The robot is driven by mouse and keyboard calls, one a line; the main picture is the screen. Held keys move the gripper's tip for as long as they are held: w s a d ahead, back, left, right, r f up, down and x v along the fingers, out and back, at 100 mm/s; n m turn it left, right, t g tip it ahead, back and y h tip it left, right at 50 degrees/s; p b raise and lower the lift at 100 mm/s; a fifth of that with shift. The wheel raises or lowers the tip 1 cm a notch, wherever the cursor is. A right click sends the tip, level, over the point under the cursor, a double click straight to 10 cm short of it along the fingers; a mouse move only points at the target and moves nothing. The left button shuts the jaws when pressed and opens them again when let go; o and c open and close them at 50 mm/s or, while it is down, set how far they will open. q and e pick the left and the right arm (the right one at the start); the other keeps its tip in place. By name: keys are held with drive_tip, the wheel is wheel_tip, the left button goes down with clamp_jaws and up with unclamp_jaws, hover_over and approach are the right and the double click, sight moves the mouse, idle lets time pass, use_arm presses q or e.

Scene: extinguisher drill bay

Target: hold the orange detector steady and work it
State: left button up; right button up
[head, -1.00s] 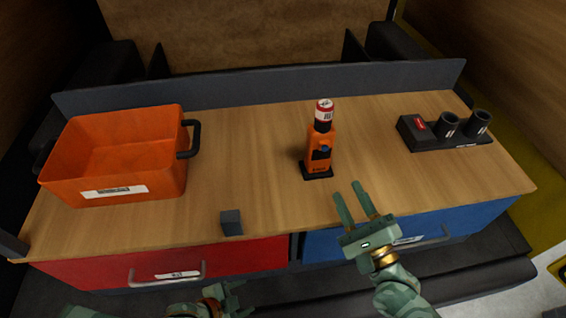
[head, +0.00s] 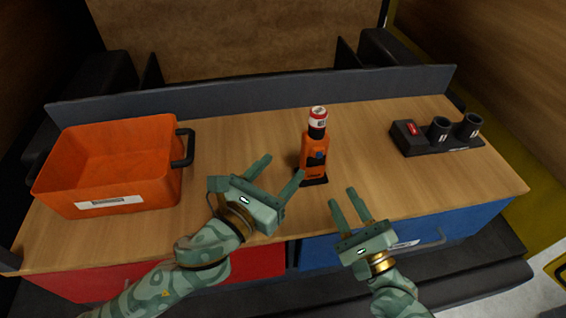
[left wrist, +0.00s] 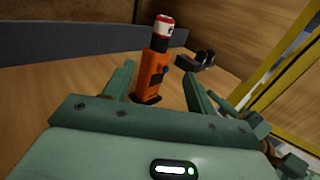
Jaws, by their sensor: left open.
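The orange detector (head: 314,150) stands upright on a small black base on the wooden worktop, with a red and white cap on top and a dark blue button on its side. It also shows in the left wrist view (left wrist: 154,72), beyond and between the fingers. My left gripper (head: 276,168) is open and empty, just left of and in front of the detector, apart from it. My right gripper (head: 350,195) is in front of the detector and to its right, over the worktop's front edge. Its fingers are apart with nothing between them.
An orange bin (head: 110,168) with black handles stands at the left. A black block with a red switch and two cups (head: 438,135) stands at the right. A red drawer (head: 130,280) and a blue drawer (head: 450,226) are below. The worktop behind the detector is clear.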

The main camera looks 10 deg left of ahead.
sight(314, 131)
use_arm(q)
drive_tip(key=x, duration=1.6)
drive_tip(key=shift+w+d+r, duration=0.1)
drive_tip(key=shift+w, duration=0.1)
drive_tip(key=c, duration=1)
drive_tip(key=o, duration=1)
